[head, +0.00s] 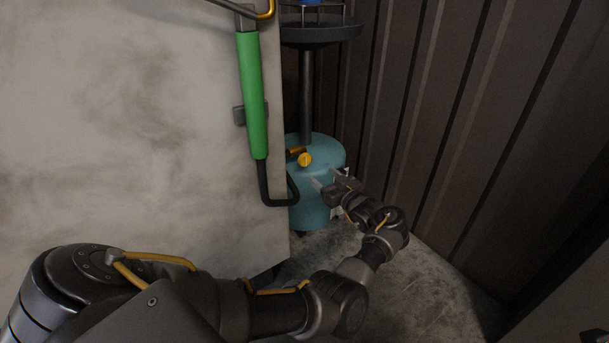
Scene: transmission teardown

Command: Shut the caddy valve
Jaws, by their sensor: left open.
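The caddy (318,207) is a teal tank standing on the floor in the corner, with a dark post and a wide dark pan (322,32) above it. Its valve (304,159) is a small yellow handle at the top front of the tank. My left arm reaches in from the lower left. My left gripper (322,182) is open and empty, just below and right of the valve and in front of the tank. It looks apart from the valve, though depth is hard to judge.
A pale, stained panel (120,120) fills the left side, with a green-gripped bent handle (251,95) on its edge, close to the tank. A dark corrugated wall (440,130) rises on the right. Bare concrete floor (420,285) lies right of my arm.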

